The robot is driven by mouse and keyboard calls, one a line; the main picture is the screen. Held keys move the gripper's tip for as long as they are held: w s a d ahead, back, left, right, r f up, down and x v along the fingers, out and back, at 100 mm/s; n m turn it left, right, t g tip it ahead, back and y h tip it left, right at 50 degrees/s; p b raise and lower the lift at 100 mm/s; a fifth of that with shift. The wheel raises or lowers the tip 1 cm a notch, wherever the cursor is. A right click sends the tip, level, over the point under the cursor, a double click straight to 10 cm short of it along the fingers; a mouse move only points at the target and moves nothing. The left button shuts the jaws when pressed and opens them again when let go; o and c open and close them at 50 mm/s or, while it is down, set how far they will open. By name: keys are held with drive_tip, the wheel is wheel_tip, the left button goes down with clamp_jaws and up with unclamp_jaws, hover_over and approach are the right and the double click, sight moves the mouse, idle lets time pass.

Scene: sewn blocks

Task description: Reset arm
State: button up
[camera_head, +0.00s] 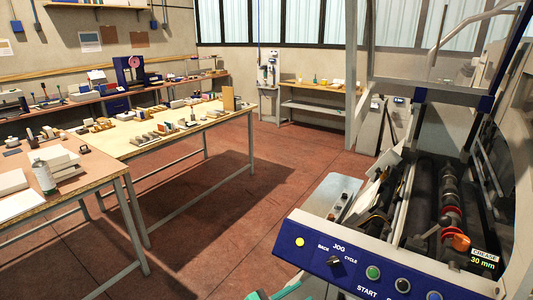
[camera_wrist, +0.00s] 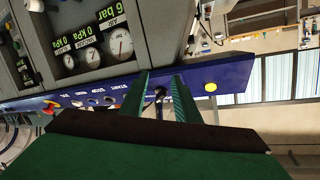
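My gripper (camera_wrist: 160,80) shows two green fingers standing apart, with nothing held between them. In the wrist view they point toward the blue control panel (camera_wrist: 228,76) of the machine, and a small black knob (camera_wrist: 160,91) shows in the gap between them. In the head view the black JOG knob (camera_head: 334,260) stands clear on the panel (camera_head: 310,232), with no finger touching it. Only teal edges, likely of my gripper, show at the bottom of the head view, below and left of the knob. The rest of my arm is hidden.
The machine's panel carries a yellow lamp (camera_head: 299,241) and a green button (camera_head: 373,272). Its rollers (camera_head: 449,205) lie behind the panel. A grey metal tray (camera_head: 334,197) sits left of them. Work tables (camera_head: 150,150) stand at left; the brown floor (camera_head: 215,225) between is clear.

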drive_tip(key=s+a+f+n+t+y, duration=0.25)
drive_tip(key=s+f+n+y, duration=0.3)
drive_tip(key=s+f, duration=0.35)
drive_tip(key=s+a+f+n+t+y, duration=0.1)
drive_tip(key=s+a+f+n+y, duration=0.25)
drive_tip(key=s+f+n, duration=0.4)
drive_tip(key=s+a+r+y, duration=0.1)
drive_tip(key=s+r, duration=0.2)
drive_tip(key=s, duration=0.4)
drive_tip(key=s+a+r+n+t+y, duration=0.1)
drive_tip(key=s+r, duration=0.1)
drive_tip(key=s, duration=0.5)
drive_tip(key=s+a+r+t+y, duration=0.1)
drive_tip(key=s+r, duration=0.2)
drive_tip(key=s, duration=0.5)
drive_tip(key=shift+r, duration=0.35)
drive_tip(key=shift+s, duration=0.1)
